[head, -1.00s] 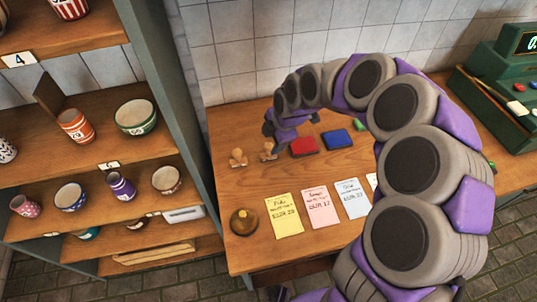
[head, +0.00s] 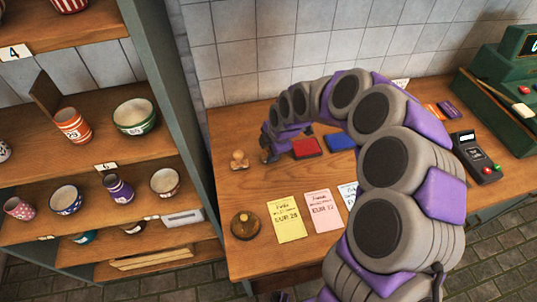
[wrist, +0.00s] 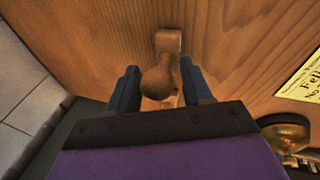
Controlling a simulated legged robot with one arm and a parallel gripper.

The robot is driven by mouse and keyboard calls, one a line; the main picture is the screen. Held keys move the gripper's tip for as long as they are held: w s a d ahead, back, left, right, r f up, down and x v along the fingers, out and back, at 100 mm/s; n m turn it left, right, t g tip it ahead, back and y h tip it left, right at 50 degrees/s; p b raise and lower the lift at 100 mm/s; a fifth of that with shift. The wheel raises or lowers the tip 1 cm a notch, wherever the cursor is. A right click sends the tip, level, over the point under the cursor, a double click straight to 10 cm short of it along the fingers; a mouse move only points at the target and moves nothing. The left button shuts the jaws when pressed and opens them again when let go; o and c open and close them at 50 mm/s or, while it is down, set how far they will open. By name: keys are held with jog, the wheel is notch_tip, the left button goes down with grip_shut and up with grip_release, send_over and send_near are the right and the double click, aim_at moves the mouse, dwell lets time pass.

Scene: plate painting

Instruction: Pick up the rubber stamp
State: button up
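A wooden rubber stamp (head: 238,160) stands upright on the left part of the wooden table in the head view. My gripper (head: 268,157) is low over the table just right of it, where the arm hides the second stamp. In the wrist view a wooden stamp with a round knob (wrist: 157,82) lies between the two dark fingers of my gripper (wrist: 160,78). The fingers are apart, one on each side, with a small gap showing beside the knob. I cannot tell whether they touch it lower down.
Red (head: 306,147) and blue (head: 340,140) ink pads lie right of the gripper. A brass bell (head: 245,225) and price cards, one yellow (head: 287,219), lie in front. A pottery shelf (head: 185,130) borders the table at left; a tiled wall (head: 265,50) stands behind.

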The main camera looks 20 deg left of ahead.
jog(key=shift+d+r, duration=0.15)
jog(key=shift+d, duration=0.3)
jog(key=c, duration=0.4)
jog(key=shift+a, duration=0.15)
jog(key=c, duration=0.4)
jog(key=shift+a, duration=0.15)
jog(key=shift+c, duration=0.2)
notch_tip(320, 180, up, 3)
jog(key=shift+r+p, duration=0.1)
jog(key=shift+p, duration=0.55)
jog(key=shift+d+r, duration=0.25)
jog(key=shift+r, duration=0.05)
jog(key=s+d+r+p, duration=0.1)
jog(key=s+d+p, duration=0.1)
jog(key=s+d, duration=0.7)
jog(key=d, duration=0.3)
jog(key=shift+s+d+p, duration=0.15)
jog(key=shift+s+p, duration=0.2)
jog(key=shift+p, duration=0.05)
